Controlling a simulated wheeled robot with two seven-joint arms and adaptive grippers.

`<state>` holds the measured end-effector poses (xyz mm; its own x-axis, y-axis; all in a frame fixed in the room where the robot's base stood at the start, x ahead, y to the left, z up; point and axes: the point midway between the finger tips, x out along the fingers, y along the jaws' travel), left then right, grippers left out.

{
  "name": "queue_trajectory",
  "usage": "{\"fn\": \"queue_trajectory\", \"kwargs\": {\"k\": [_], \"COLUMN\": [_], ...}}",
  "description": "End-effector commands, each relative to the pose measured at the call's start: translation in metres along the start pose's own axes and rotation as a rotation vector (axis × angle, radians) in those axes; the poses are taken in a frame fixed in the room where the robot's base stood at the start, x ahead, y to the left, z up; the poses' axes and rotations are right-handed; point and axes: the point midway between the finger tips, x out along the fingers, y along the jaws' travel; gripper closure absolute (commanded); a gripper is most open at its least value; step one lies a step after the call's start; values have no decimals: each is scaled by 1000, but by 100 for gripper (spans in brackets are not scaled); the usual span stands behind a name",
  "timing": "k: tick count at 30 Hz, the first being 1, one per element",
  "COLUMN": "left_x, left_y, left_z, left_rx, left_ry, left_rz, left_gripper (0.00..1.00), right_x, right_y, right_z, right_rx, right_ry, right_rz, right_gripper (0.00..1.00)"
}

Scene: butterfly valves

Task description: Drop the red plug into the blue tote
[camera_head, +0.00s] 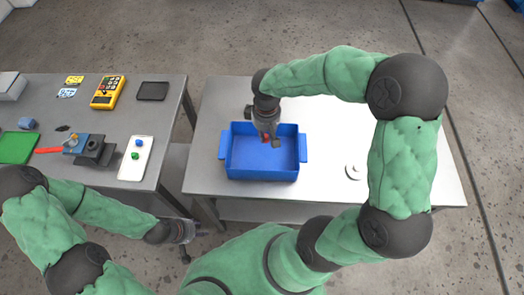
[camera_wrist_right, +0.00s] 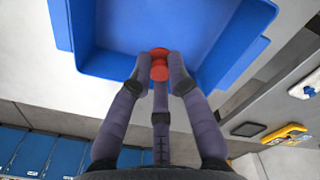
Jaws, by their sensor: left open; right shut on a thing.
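The red plug (camera_wrist_right: 159,66) is between the fingers of my right gripper (camera_wrist_right: 158,85), which is shut on it. In the head view my right gripper (camera_head: 268,138) hangs over the blue tote (camera_head: 261,172), with only a bit of red showing between its fingers. The tote stands on the right table, and its visible floor looks empty. The plug appears above the tote floor; the exact height is hard to judge. My left gripper (camera_head: 184,236) is open and low, in front of the gap between the two tables, away from the tote.
The left table holds a valve fixture (camera_head: 90,148), a white tray (camera_head: 135,158) with green and blue plugs, a yellow multimeter (camera_head: 108,92) and a dark box (camera_head: 153,91). A small white round part (camera_head: 353,172) lies on the right table, whose surface right of the tote is mostly clear.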

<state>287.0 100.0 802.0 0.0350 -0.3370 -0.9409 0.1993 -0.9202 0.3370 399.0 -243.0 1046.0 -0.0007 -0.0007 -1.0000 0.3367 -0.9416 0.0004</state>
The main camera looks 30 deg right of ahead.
Motion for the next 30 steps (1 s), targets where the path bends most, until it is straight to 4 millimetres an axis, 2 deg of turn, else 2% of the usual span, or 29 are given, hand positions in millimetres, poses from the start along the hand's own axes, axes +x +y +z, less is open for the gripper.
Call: {"fn": "queue_trajectory", "kwargs": {"k": [8,21,30], "left_x": [11,43,43], "left_y": [-4,-15,-15], "left_z": [0,-1,-1], "left_rx": [0,0,0], "left_ry": [-1,-2,-1], "left_rz": [0,0,0], "left_gripper": [57,57,57], "right_x": [15,58,60], "right_y": [0,1,1], "right_z": [1,1,1], "right_rx": [-6,-5,-4], "right_ry": [-1,0,0], "right_rz": [0,0,0], "right_gripper": [94,94,94]}}
